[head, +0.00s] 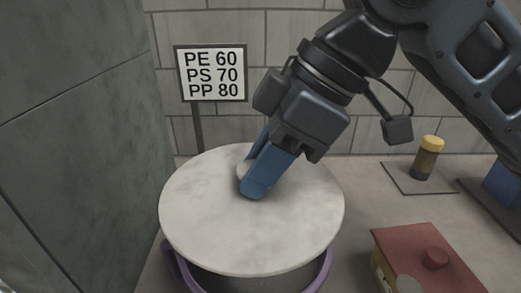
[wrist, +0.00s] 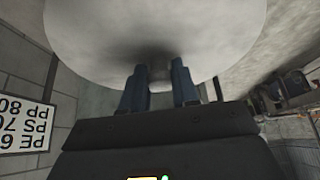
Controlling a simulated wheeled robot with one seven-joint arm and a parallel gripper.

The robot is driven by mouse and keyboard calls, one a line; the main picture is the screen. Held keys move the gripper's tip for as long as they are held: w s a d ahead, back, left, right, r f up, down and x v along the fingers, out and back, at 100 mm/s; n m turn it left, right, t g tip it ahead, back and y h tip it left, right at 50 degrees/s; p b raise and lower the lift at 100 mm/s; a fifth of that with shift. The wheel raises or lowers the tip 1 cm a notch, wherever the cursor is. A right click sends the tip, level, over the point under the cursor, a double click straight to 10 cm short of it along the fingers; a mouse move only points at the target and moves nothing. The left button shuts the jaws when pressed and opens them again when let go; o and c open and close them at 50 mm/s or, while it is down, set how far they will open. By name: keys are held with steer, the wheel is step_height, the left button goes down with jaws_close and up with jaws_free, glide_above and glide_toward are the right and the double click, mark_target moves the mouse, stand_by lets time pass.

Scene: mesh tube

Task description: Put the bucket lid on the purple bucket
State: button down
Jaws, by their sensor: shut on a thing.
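The bucket lid (head: 255,232) is a round, pale grey disc with a knob at its middle, partly hidden by my fingers. My gripper (head: 255,180) is shut on the lid's knob from above. The purple bucket (head: 320,270) shows below the lid as a purple rim and a dark inside at the near side. The lid covers most of the bucket's opening and looks set slightly toward the back; a gap shows at the near edge. In the wrist view the lid (wrist: 200,35) fills the top, with my gripper (wrist: 160,85) against its middle.
A sign (head: 212,73) on a post stands behind the lid by the tiled wall. A grey wall (head: 75,130) is close at the left. A red-topped box (head: 425,262) with a knob is at the lower right. A yellow-capped jar (head: 427,157) stands on a dark mat farther back.

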mark_target(271, 189)
steer(key=shift+f+b, duration=2.45)
steer(key=shift+f, duration=0.95)
steer(key=shift+d, duration=0.15)
steer(key=shift+f, duration=0.4)
steer(key=c, duration=0.8)
jaws_free()
steer(key=shift+o, duration=0.5)
steer(key=o, duration=0.4)
